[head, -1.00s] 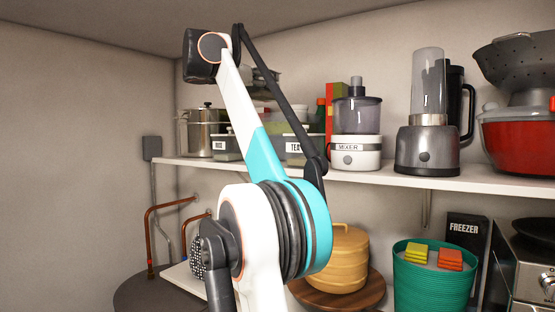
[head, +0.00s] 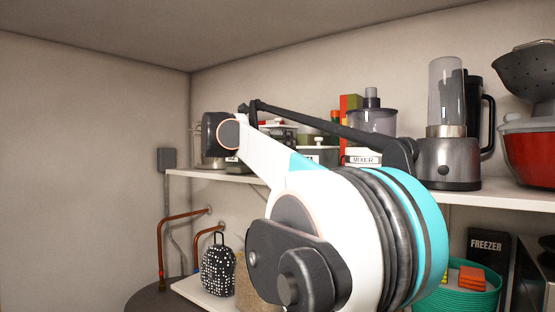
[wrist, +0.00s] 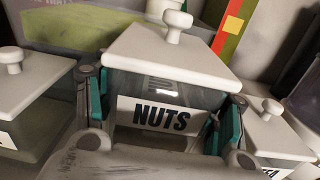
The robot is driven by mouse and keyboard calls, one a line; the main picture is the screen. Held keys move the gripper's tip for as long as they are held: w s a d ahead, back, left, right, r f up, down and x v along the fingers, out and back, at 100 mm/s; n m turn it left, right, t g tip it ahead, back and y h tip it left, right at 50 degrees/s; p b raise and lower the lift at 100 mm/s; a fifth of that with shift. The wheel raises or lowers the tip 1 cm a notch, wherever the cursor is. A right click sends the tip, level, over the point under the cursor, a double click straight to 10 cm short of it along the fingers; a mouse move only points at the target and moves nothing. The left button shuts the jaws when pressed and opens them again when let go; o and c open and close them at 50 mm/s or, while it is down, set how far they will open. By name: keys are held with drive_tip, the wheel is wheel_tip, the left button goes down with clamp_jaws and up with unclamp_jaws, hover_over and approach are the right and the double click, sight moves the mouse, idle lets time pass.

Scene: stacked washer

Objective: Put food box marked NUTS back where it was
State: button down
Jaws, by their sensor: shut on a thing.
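The food box marked NUTS (wrist: 157,119) is a grey see-through container with a white lid and round knob, centred in the wrist view. My gripper (wrist: 160,104) has one teal-and-grey finger on each side of the box and is shut on it. The box looks slightly tilted in this view. Its underside is hidden, so I cannot tell whether it touches the shelf. In the head view my arm covers much of the container area, and I cannot pick out the NUTS label or my fingers there.
Similar lidded boxes stand close to the left (wrist: 35,100) and right (wrist: 265,140). A box behind (wrist: 105,30) is near too.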

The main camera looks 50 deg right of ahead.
drive_tip(key=shift+f+p, duration=0.35)
drive_tip(key=shift+f, duration=2.6)
drive_tip(key=shift+c, duration=1.8)
unclamp_jaws()
drive_tip(key=shift+f, duration=0.15)
drive_tip(key=s+a+b, duration=0.1)
drive_tip(key=a+b, duration=0.1)
drive_tip(key=a, duration=1)
drive_tip(key=shift+b, duration=0.4)
